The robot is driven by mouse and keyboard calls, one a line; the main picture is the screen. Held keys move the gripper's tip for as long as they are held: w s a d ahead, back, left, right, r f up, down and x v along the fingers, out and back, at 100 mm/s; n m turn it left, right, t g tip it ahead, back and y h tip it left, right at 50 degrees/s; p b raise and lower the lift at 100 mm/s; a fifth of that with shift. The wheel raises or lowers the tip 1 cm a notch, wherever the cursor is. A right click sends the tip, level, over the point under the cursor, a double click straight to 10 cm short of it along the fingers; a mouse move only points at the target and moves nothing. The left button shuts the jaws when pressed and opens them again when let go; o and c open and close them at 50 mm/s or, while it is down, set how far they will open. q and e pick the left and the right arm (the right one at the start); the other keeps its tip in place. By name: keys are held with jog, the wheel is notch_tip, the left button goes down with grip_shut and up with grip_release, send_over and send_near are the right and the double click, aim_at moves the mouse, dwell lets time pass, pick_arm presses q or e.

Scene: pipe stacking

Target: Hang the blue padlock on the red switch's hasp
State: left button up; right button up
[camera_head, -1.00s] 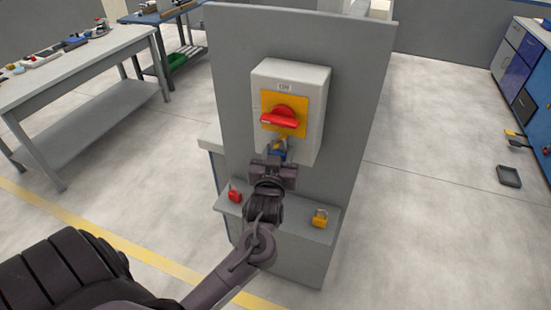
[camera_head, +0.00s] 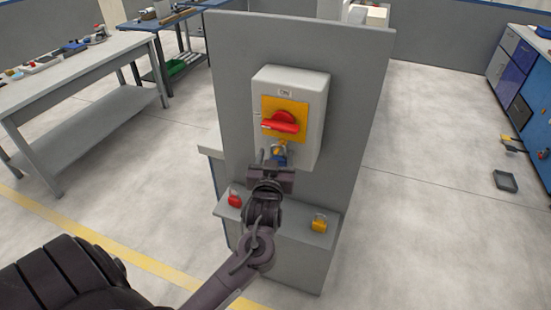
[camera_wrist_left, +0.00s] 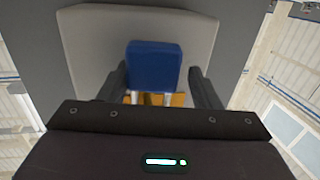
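The grey switch box (camera_head: 312,105) is fixed to an upright grey panel and carries a yellow plate with a red handle (camera_head: 281,122). The blue padlock (camera_head: 281,158) is just below the handle, at the hasp (camera_head: 283,145). In the left wrist view the blue padlock (camera_wrist_left: 154,64) sits between my left gripper's fingers, with a narrow gap on each side, its shackle legs running towards the yellow plate. My left gripper (camera_head: 275,162) is open around it. How the shackle passes through the hasp is too small to tell. My right gripper is not in view.
A red padlock (camera_head: 234,199) and a yellow padlock (camera_head: 319,223) stand on the grey ledge (camera_head: 290,229) below the box, either side of my left arm. A workbench (camera_head: 85,65) stands at the left. Open floor lies right of the panel.

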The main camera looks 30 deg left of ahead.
pick_arm(q)
jog(key=shift+w+d+r, duration=0.15)
jog(key=shift+w+d, duration=0.05)
jog(key=shift+d, duration=0.1)
